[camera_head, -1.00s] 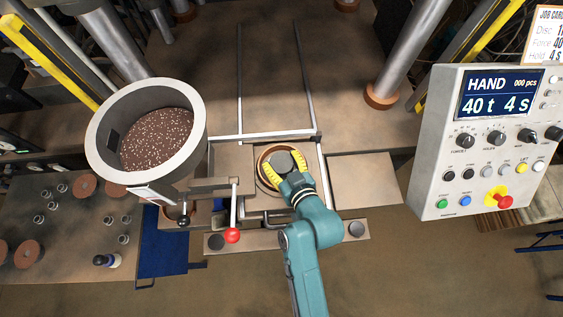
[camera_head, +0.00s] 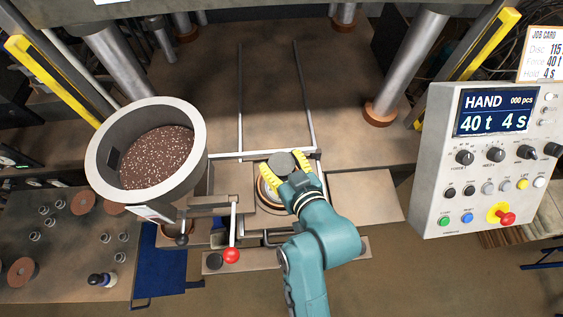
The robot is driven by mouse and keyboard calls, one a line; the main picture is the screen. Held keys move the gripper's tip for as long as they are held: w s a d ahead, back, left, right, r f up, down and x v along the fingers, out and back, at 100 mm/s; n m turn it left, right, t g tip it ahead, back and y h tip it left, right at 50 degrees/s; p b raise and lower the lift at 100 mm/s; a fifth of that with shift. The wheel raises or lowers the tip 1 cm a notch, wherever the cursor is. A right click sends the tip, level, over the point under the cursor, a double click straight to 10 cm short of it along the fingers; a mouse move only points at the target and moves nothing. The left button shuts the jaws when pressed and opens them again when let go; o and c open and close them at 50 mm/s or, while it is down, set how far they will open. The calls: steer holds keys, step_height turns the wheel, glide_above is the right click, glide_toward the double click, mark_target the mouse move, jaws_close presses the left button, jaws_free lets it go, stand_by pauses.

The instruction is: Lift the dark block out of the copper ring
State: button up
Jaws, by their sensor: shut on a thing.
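The dark round block (camera_head: 281,162) is between the yellow fingers of my gripper (camera_head: 284,169), which is shut on it. The block appears raised above the copper ring (camera_head: 262,191) and overlaps the ring's far side in the picture. The ring sits in the pale square plate on the press table. Its left edge shows, while my gripper and the block hide much of the rest. The exact gap between block and ring is hard to tell.
A grey hopper (camera_head: 100,140) of brown grains stands at the left, with a red-knobbed lever (camera_head: 232,255) near my gripper. Two rails (camera_head: 240,100) run back over the table. A control panel (camera_head: 432,160) is at the right. The plate right of the ring is clear.

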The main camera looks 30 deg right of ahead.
mark_target(282, 163)
steer(key=shift+r+p, duration=3.2)
steer(key=shift+r, duration=0.45)
steer(key=shift+f, duration=0.1)
